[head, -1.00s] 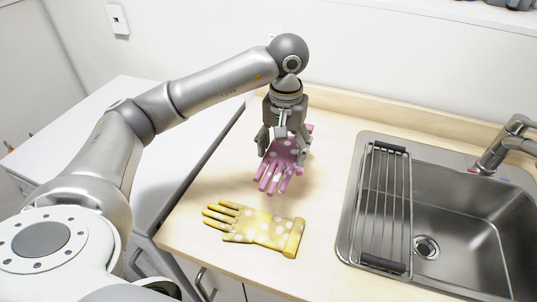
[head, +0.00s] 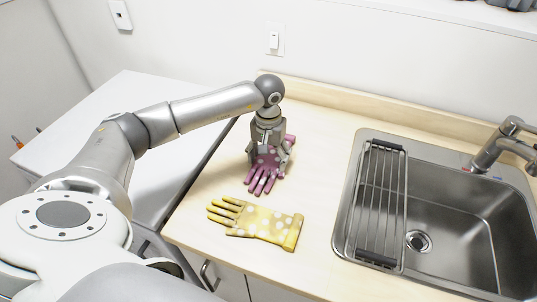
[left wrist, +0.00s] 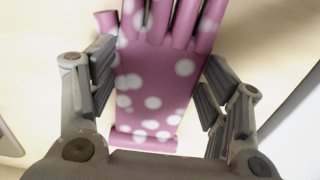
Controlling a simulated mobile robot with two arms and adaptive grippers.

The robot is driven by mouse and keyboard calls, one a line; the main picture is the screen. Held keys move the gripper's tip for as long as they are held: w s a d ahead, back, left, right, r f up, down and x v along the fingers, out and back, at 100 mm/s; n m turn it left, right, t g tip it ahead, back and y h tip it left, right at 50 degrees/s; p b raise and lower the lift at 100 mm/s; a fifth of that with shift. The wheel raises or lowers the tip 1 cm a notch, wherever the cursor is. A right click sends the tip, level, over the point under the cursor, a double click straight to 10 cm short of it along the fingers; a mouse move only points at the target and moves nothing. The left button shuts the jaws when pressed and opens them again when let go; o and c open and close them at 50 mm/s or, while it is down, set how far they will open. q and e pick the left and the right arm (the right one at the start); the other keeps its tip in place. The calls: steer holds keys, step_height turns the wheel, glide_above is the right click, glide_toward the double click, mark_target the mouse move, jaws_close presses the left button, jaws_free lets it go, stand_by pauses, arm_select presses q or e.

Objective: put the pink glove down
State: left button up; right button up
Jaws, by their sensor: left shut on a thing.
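The pink glove (head: 262,179) with pale dots is at my left gripper (head: 268,158), over the wooden counter behind the yellow glove. In the left wrist view the pink glove (left wrist: 152,85) lies between the two fingers of my left gripper (left wrist: 155,95), its fingers toward the top and its cuff toward the bottom. The gripper is shut on the glove. It is low at the counter; I cannot tell whether the glove touches the surface. The right gripper is not in view.
A yellow dotted glove (head: 258,222) lies flat on the counter (head: 310,165) in front of the pink one. A steel sink (head: 460,220) with a drying rack (head: 378,205) and a faucet (head: 500,145) is to the right. Counter between gloves and sink is clear.

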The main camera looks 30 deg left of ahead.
mark_target(268, 161)
arm_select(q)
steer(key=shift+f, duration=0.15)
steer(key=o, duration=1)
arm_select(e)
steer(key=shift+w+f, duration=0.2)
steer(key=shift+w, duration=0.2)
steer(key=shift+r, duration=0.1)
arm_select(q)
steer(key=shift+r, duration=0.3)
step_height(268, 161, up, 12)
steer(key=b, duration=0.3)
steer(key=shift+b, duration=0.3)
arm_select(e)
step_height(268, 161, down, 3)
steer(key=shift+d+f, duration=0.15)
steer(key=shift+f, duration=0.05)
arm_select(q)
steer(key=shift+f, duration=0.15)
